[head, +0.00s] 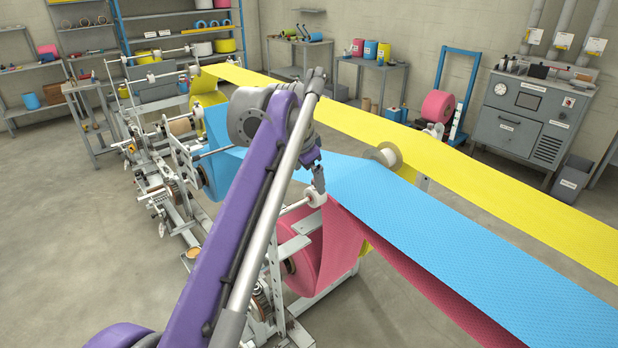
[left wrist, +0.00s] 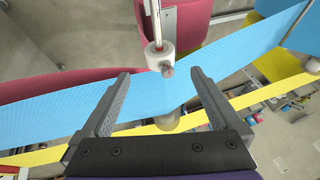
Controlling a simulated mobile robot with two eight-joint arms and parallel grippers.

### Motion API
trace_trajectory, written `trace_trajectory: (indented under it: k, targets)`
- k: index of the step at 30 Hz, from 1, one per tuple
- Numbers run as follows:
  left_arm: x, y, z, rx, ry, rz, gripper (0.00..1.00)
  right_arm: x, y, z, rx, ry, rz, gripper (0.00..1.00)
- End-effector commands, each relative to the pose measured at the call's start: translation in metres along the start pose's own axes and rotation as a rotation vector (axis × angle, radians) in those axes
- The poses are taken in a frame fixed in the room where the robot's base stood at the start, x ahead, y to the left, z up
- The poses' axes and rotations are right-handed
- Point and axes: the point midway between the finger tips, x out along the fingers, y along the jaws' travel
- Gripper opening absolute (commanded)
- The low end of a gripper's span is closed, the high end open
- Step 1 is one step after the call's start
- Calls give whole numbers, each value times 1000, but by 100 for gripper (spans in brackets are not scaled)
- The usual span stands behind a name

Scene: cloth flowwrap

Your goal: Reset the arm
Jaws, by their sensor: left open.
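My left arm, purple and grey, reaches across the middle of the head view. Its gripper (head: 318,182) points down beside the white end of a roller (head: 316,198), near the edge of the blue web (head: 430,220). In the left wrist view the two dark fingers (left wrist: 160,73) are spread apart with nothing gripped. The white roller end (left wrist: 160,58) lies just beyond and between the fingertips there, and the blue web (left wrist: 60,112) runs across behind them. Whether the fingers touch the web or roller cannot be told. My right gripper is not in view.
A yellow web (head: 500,170) runs behind the blue one, and a pink web (head: 400,265) hangs below it from a pink roll (head: 303,258). The machine frame (head: 275,285) stands under my arm. A grey cabinet (head: 525,118) and shelves line the walls. Floor at left is clear.

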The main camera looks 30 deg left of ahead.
Motion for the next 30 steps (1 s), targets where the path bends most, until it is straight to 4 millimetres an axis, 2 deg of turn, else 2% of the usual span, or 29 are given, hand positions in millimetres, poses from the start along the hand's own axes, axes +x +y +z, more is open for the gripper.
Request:
trace_trajectory:
  k: [12,16,20,23,26,30]
  targets:
    - [0,1,0,-1,0,0,98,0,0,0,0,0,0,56]
    - [2,15,8,-23,2,4,98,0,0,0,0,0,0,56]
    - [10,56,35,-87,8,14,98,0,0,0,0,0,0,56]
    - [22,101,70,-159,14,25,98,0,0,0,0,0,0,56]
    - [38,148,114,-232,19,36,98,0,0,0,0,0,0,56]
    - [66,210,183,-332,24,51,98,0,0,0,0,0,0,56]
